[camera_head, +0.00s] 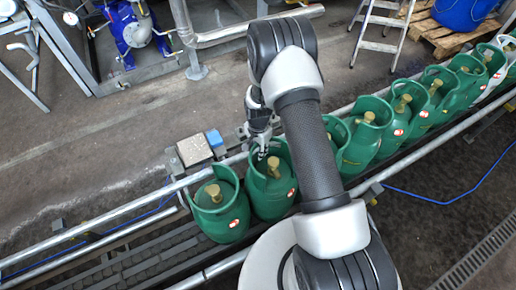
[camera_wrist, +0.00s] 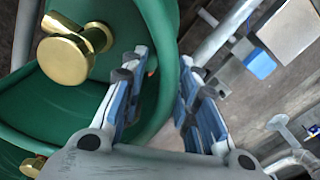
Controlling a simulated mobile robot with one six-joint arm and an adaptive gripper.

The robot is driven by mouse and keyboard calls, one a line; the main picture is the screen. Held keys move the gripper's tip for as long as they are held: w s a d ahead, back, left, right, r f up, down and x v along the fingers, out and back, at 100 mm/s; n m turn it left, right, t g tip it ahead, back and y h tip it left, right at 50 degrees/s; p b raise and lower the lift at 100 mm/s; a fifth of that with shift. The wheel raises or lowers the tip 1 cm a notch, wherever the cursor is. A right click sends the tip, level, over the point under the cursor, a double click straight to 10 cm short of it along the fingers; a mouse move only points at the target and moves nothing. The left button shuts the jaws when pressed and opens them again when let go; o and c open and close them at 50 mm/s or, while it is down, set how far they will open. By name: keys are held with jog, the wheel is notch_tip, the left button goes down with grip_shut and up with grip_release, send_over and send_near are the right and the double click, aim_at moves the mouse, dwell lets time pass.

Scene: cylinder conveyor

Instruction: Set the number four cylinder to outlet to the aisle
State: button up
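Green gas cylinders stand in a row on the conveyor in the head view; I see no numbers that tell which is number four. The leftmost cylinder (camera_head: 220,222) has nothing on its left. My gripper (camera_head: 261,150) is at the far side of the collar of the second cylinder from the left (camera_head: 270,200). In the wrist view, my gripper (camera_wrist: 161,68) is open, with its blue-padded fingers on either side of a green collar rim (camera_wrist: 166,50). Contact with the rim is unclear. A brass valve (camera_wrist: 68,55) is inside that collar. My arm hides part of the row.
A grey box (camera_head: 194,150) and a small blue box (camera_head: 214,138) sit at the conveyor's far rail (camera_head: 95,228). The belt (camera_head: 130,265) left of the row is bare. A stepladder (camera_head: 382,25) and a pallet (camera_head: 445,38) stand at the back right.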

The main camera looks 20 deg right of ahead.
notch_tip(320, 180, up, 12)
dwell(0.6)
dwell(0.4)
jog(key=s+r+n+t, duration=0.1)
jog(key=s+r+n, duration=0.25)
jog(key=r, duration=0.75)
jog(key=s+r+n+t, duration=0.15)
jog(key=s+r, duration=0.25)
jog(key=r, duration=0.7)
jog(key=s+r+n+t, duration=0.1)
jog(key=s+r+n, duration=0.2)
jog(key=s, duration=0.6)
jog(key=s+a+r+n+t, duration=0.1)
jog(key=s+r+n, duration=0.2)
jog(key=s+r, duration=0.3)
jog(key=s, duration=0.3)
jog(key=shift+s+a, duration=0.25)
jog(key=shift+s, duration=0.1)
